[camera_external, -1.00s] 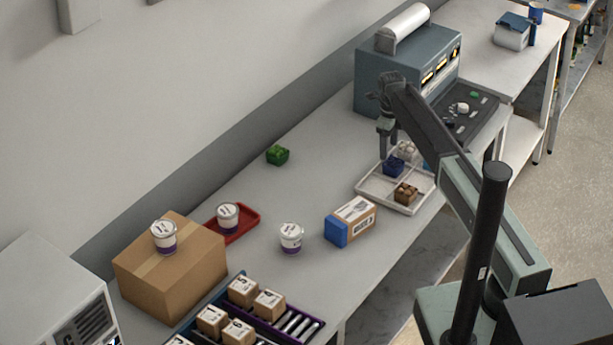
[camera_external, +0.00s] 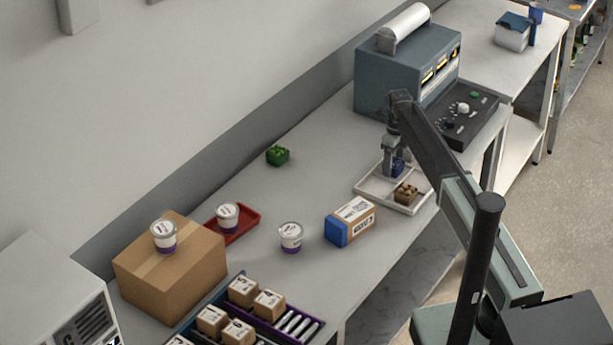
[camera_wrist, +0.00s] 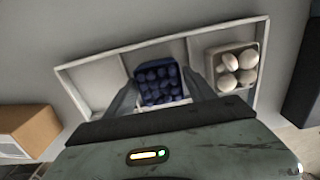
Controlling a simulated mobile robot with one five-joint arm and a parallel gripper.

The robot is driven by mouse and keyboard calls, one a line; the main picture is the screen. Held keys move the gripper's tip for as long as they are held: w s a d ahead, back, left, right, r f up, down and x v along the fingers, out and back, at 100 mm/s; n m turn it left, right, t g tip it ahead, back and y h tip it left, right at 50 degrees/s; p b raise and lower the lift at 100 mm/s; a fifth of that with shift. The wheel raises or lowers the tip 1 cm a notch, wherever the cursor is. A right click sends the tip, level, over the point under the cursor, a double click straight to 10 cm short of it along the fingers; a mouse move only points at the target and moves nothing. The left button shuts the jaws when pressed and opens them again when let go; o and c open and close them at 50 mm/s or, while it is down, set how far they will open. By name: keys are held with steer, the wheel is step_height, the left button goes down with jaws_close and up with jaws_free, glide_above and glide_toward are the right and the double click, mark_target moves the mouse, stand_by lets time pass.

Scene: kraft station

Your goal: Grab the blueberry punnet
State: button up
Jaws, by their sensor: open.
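The blueberry punnet (camera_wrist: 158,82) is a dark blue box of round berries in the white divided tray (camera_wrist: 90,78). In the external view the punnet (camera_external: 398,167) is partly hidden behind my gripper (camera_external: 392,172). My gripper is open and lowered over the tray (camera_external: 375,190). In the wrist view the two fingers of my gripper (camera_wrist: 160,95) stand on either side of the punnet, left and right. I cannot tell whether they touch it.
A punnet of pale mushrooms (camera_wrist: 235,68) sits in the tray to the right of the blueberries. A brown punnet (camera_external: 405,193) is in the front compartment. A blue-ended carton (camera_external: 350,221) stands left of the tray. A grey machine (camera_external: 405,72) is behind it.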

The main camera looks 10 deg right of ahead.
mark_target(394, 161)
steer(key=c, duration=1.2)
steer(key=shift+o, duration=0.2)
steer(key=shift+r+p, duration=0.1)
steer(key=shift+p, duration=0.25)
step_height(394, 161, up, 10)
steer(key=p, duration=1)
